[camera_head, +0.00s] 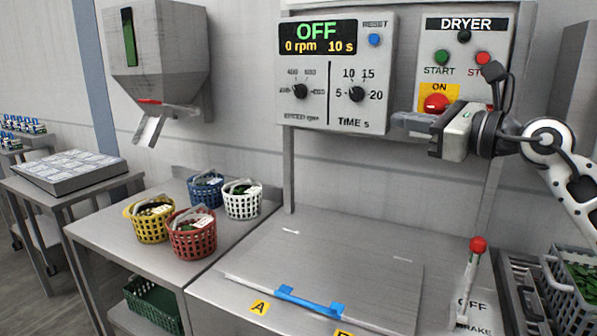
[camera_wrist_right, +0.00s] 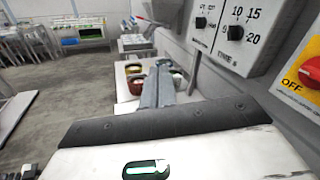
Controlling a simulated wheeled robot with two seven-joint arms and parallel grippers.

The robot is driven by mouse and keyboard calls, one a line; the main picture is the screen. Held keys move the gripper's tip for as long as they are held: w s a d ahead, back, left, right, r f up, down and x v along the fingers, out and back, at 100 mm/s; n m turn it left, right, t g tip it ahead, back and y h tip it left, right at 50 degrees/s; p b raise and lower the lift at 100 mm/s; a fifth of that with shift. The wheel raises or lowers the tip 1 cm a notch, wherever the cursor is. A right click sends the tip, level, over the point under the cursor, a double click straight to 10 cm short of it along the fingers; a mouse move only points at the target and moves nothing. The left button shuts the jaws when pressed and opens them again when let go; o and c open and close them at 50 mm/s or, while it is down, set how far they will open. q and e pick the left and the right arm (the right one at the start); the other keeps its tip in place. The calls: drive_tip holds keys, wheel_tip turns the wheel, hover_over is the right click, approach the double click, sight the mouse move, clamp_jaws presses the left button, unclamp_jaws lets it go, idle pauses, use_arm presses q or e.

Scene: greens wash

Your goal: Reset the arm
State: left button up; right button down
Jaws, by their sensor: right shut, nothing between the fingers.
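My right arm (camera_head: 565,175) comes in from the right edge of the head view. Its gripper (camera_head: 400,124) is level in front of the lower part of the dryer panel (camera_head: 463,60), fingers pointing left. The fingers are together with nothing between them. In the right wrist view the closed fingers (camera_wrist_right: 157,87) point away over the table with the baskets. The red rotary switch (camera_head: 436,103) on its yellow plate is just above the gripper, partly hidden by it. It also shows at the right of the wrist view (camera_wrist_right: 311,72). My left gripper is not in view.
The control box (camera_head: 336,70) reads OFF, 0 rpm, 10 s. Below are a closed steel lid (camera_head: 330,262) with a blue handle (camera_head: 308,302) and a red-knobbed brake lever (camera_head: 477,246). Several baskets (camera_head: 193,240) stand on the left table. A grey crate (camera_head: 562,287) holds greens at right.

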drive_tip(key=s+a+f+m+t+h, duration=0.2)
drive_tip(key=s+f+m+t, duration=0.15)
drive_tip(key=f+m, duration=1)
drive_tip(key=s+a+f+m+t+h, duration=0.15)
drive_tip(key=s+f+m, duration=0.35)
drive_tip(key=f+m, duration=0.85)
drive_tip(key=s+f+m+g+h, duration=0.6)
drive_tip(key=s+f+m, duration=1.2)
drive_tip(key=s+f, duration=0.3)
wheel_tip(320, 180, down, 3)
drive_tip(key=shift+s+g, duration=0.35)
drive_tip(key=shift+g, duration=0.45)
drive_tip(key=shift+d, duration=0.1)
